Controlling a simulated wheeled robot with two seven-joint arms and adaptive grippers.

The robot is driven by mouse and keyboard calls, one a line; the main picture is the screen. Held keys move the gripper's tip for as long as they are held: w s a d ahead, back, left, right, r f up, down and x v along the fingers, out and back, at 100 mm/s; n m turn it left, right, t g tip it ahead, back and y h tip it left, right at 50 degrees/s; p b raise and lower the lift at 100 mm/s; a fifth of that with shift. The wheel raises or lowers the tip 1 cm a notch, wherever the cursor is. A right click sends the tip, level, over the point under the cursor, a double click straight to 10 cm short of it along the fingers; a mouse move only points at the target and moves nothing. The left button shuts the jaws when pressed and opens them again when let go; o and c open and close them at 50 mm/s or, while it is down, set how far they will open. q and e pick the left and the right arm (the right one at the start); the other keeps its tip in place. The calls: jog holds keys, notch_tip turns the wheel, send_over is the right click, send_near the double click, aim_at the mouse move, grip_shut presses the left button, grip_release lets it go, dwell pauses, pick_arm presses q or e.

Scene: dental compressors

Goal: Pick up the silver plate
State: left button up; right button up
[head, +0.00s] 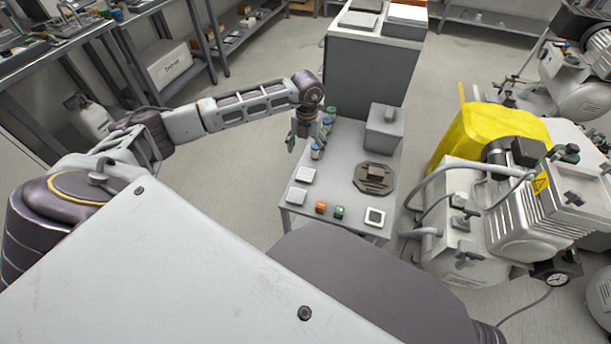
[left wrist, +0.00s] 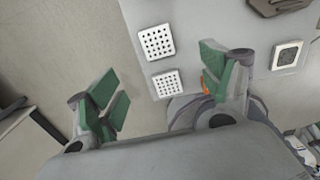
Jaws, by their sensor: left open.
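Two square, pale silver plates with rows of holes lie flat at the left edge of a small grey table. The farther plate (head: 306,175) also shows in the left wrist view (left wrist: 157,42). The nearer plate (head: 297,195) also shows there (left wrist: 168,84). I cannot tell which one the task means. My left gripper (head: 300,140) is above the table's far left side, beyond both plates. In the left wrist view its green-padded fingers (left wrist: 160,88) are apart and empty, with the plates showing between and beyond them. My right gripper is not in view.
The grey table (head: 340,165) also holds a dark octagonal piece (head: 374,179), a grey box (head: 384,127), a framed square (head: 375,217), orange (head: 320,207) and green (head: 340,212) small blocks, and blue-capped bottles (head: 316,151). A compressor (head: 480,215) stands close on the right.

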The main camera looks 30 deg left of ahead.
pick_arm(q)
jog(key=b, duration=0.2)
send_over(305, 175)
jog(key=f, duration=0.7)
jog(key=shift+w+d+f, duration=0.15)
jog(key=shift+d+f, duration=0.1)
jog(key=shift+f+b, duration=0.3)
jog(key=shift+f, duration=0.3)
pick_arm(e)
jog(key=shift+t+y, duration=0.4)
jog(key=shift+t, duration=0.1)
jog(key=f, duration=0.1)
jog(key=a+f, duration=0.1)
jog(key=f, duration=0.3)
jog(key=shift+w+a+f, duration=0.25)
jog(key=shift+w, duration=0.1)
pick_arm(q)
jog(key=shift+f, duration=0.1)
